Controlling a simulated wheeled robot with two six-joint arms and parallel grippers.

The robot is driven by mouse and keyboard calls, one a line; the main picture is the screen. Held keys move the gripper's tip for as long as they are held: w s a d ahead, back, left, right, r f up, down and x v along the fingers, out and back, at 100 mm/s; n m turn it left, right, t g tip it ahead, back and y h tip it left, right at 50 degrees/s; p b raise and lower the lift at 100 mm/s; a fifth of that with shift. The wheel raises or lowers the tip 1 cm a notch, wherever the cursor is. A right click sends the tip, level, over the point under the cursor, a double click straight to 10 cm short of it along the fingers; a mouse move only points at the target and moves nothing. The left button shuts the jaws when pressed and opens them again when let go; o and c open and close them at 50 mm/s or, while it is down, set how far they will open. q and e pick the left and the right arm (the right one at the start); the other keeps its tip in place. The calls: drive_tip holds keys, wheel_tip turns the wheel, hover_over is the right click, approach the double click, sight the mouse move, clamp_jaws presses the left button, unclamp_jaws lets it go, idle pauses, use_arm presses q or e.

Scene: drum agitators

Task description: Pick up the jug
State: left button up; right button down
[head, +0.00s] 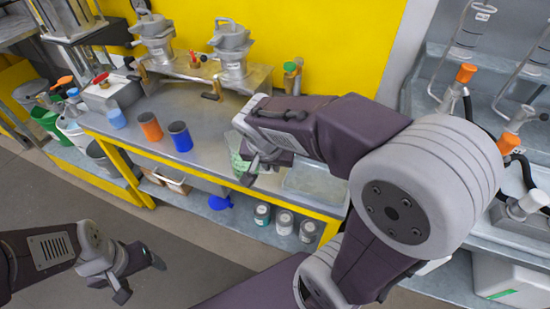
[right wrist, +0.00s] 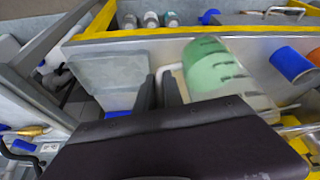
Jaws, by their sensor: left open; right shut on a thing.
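The jug (head: 236,146) is a clear vessel with green contents, partly hidden behind my right gripper at the bench's front edge in the head view. In the right wrist view, the jug (right wrist: 212,68) shows dark measuring marks and a pale handle. My right gripper (head: 249,172) is shut on the jug's handle, its two fingers (right wrist: 159,92) close together around it. I cannot tell whether the jug's base touches the bench. My left gripper (head: 140,279) is open and empty, low over the floor at the lower left, away from the bench.
A blue cup (head: 180,136), an orange cup (head: 150,126) and a light blue cup (head: 116,116) stand left of the jug on the bench. A clear tray (head: 314,184) lies to its right. Metal machines (head: 232,60) stand behind. Several cans (head: 284,222) sit on the shelf below.

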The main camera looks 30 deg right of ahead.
drive_tip(key=shift+s+a+r, duration=1)
drive_tip(key=shift+s, duration=0.25)
